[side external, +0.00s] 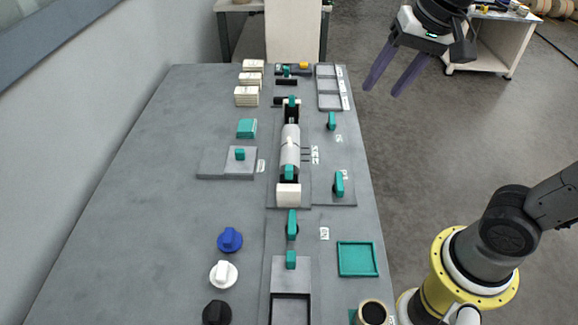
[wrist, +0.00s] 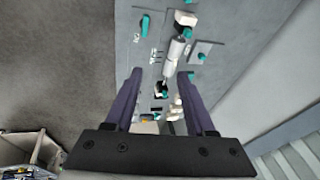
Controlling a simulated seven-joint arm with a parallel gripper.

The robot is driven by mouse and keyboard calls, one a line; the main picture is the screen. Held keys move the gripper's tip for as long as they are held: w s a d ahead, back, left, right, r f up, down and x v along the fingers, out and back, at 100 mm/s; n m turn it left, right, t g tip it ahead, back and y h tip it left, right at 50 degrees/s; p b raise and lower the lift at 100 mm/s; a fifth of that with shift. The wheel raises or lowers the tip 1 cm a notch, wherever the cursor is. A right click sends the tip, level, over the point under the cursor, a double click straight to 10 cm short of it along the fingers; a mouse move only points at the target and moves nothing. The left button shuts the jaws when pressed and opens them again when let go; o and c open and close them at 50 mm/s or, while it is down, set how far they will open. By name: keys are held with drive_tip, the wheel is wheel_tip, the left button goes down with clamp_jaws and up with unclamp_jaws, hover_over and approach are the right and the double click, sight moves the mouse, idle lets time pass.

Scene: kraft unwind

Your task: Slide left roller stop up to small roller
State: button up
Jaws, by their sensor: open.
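The small roller (side external: 290,148) is a pale grey-white cylinder lying lengthwise on a narrow grey rail plate on the bench. A teal-handled black stop (side external: 291,106) stands at its far end. Another teal-handled stop (side external: 289,173) is at its near end, beside a white block (side external: 288,195). I cannot tell which stop is the left one, or whether either touches the roller. My gripper (side external: 383,90) is open and empty, high at the right beyond the bench edge. In the wrist view the roller (wrist: 174,49) shows beyond my open fingers.
Teal levers (side external: 332,121) (side external: 339,184) stand right of the rail. A grey plate with a teal knob (side external: 240,154) lies left. Blue (side external: 230,239), white (side external: 223,274) and black knobs and a teal tray (side external: 357,259) are nearer. The left bench surface (side external: 150,200) is clear.

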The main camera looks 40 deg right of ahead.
drive_tip(key=w+a+f+m+g, duration=0.1)
drive_tip(key=w+a, duration=0.1)
drive_tip(key=w, duration=0.4)
drive_tip(key=g, duration=0.3)
hover_over(289, 167)
wheel_tip(289, 167, down, 11)
wheel_tip(289, 167, down, 13)
drive_tip(key=shift+f, duration=0.15)
clamp_jaws()
